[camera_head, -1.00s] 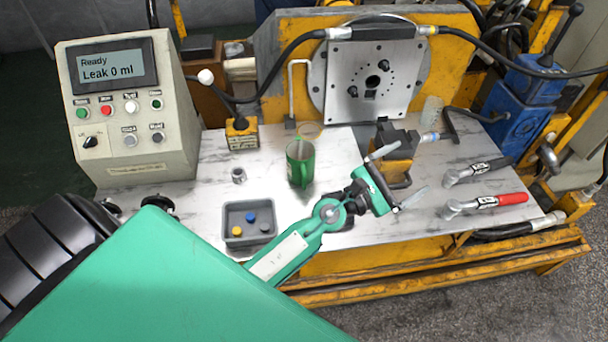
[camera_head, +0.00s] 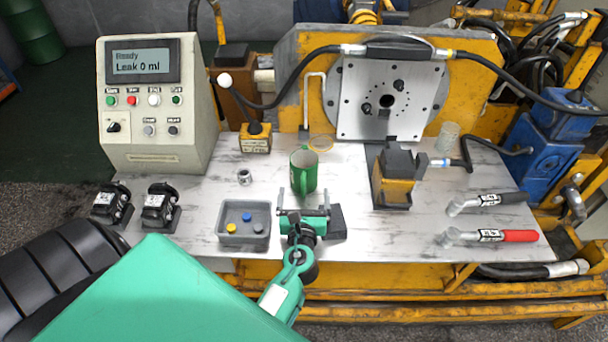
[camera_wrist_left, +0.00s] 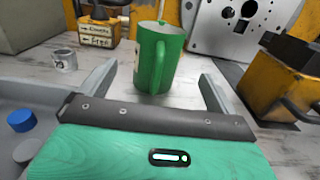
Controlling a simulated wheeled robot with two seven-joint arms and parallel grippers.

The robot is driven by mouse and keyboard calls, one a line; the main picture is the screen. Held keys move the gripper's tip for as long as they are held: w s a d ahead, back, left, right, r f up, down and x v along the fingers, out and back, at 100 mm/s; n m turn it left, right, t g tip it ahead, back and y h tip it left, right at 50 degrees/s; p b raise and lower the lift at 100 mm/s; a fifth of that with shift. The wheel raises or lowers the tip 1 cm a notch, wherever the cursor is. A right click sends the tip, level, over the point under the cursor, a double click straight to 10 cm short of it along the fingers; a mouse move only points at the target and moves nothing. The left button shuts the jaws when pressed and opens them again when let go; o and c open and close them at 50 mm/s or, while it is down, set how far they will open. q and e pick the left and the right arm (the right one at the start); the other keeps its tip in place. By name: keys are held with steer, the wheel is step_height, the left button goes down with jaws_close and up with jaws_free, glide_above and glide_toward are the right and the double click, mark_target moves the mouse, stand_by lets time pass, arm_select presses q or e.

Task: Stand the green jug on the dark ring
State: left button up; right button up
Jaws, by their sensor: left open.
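The green jug (camera_head: 304,172) stands upright on the bench, with its handle toward my left gripper. It also shows in the left wrist view (camera_wrist_left: 166,70), between and beyond the fingers. My left gripper (camera_head: 305,198) is open and empty, its two fingers pointing at the jug from the near side. I see no contact with the jug. I cannot make out another, darker ring. My right gripper is out of view.
A grey tray (camera_head: 244,236) with several caps sits left of my gripper, and a small metal cup (camera_head: 244,177) left of the jug. A yellow-and-black block (camera_head: 394,180) stands to the right. Two wrenches (camera_head: 490,235) lie at far right.

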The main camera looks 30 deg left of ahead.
mark_target(304, 171)
arm_select(q)
steer(key=shift+x, duration=1.1)
steer(key=w+a, duration=0.1)
steer(key=w+a+r+p, duration=0.1)
steer(key=w, duration=0.1)
steer(key=shift+w+a, duration=0.25)
steer(key=shift+w, duration=0.05)
steer(key=shift+w+a, duration=0.2)
steer(key=shift+w, duration=0.1)
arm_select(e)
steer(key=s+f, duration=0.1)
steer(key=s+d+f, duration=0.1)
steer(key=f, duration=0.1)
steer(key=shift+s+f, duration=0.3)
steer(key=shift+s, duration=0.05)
arm_select(q)
steer(key=c, duration=1.3)
steer(key=shift+r, duration=0.15)
